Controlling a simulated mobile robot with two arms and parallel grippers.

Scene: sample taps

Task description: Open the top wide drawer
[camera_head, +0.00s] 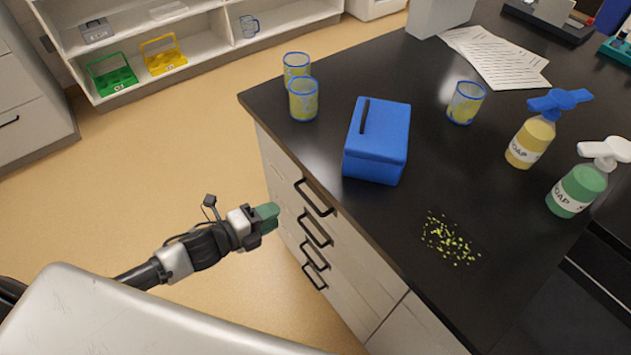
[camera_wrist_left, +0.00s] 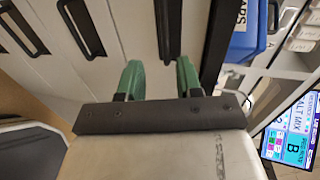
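The cabinet under the black counter has a column of pale drawers with black bar handles. The top drawer's handle (camera_head: 309,203) sits just below the counter edge, and the drawer looks shut flush with the others. My left gripper (camera_head: 267,216), with green fingertips, is left of the drawer fronts, apart from that handle. In the left wrist view, the left gripper (camera_wrist_left: 160,80) is open with an empty gap between its fingers. A handle (camera_wrist_left: 168,30), seemingly the top one, lies ahead in line with this gap. My right gripper is not in view.
On the counter (camera_head: 375,215) stand a blue box (camera_head: 378,140), several cups and two soap bottles, with yellow crumbs (camera_head: 450,240) near the edge. Lower handles (camera_head: 315,231) are below the top one. The floor (camera_head: 180,150) left of the cabinet is clear.

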